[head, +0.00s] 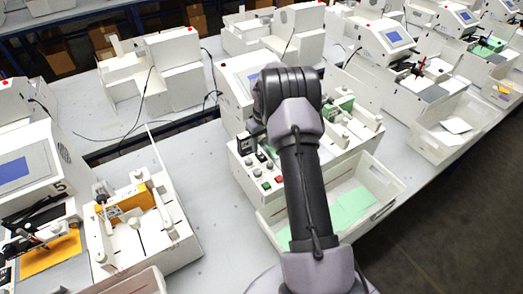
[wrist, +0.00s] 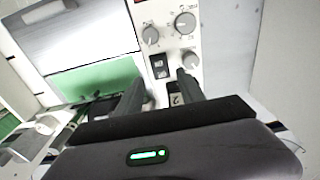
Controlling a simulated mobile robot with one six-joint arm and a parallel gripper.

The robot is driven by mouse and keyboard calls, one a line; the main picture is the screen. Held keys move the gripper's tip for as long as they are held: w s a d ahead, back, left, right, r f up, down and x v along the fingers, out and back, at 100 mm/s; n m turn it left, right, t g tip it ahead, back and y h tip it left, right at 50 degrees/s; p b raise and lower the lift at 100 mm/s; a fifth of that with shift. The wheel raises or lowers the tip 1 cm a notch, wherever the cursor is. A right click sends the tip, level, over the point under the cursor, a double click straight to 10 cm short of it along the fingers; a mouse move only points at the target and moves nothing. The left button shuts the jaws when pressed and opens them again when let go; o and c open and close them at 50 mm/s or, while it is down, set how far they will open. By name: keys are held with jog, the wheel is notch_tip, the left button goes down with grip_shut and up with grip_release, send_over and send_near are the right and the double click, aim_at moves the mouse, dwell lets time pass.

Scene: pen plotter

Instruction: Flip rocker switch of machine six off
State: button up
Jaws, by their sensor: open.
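The machine under my arm, with green sheets, has a white control panel (head: 243,172) with grey knobs and coloured buttons. Its number is hidden in the head view. In the wrist view the panel shows grey knobs (wrist: 185,23) and a black rocker switch (wrist: 160,66). A second dark part with a white mark (wrist: 175,99) sits nearer, partly between my fingers. My gripper (wrist: 161,82) is open, its dark fingers pointing at the panel on either side of the rocker switch's line. I cannot tell whether a finger touches the panel or how the rocker is set.
A machine marked 5 (head: 60,186) with orange parts stands at left. A white tray (head: 385,185) with green sheets lies right of my arm. The table (head: 205,190) is bare between the machines. Black cables (head: 140,100) lie behind.

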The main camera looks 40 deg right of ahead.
aim_at(263, 157)
notch_tip(263, 157, up, 13)
jog(key=p, duration=0.1)
jog(key=shift+s+f, duration=0.15)
jog(key=shift+s, duration=0.25)
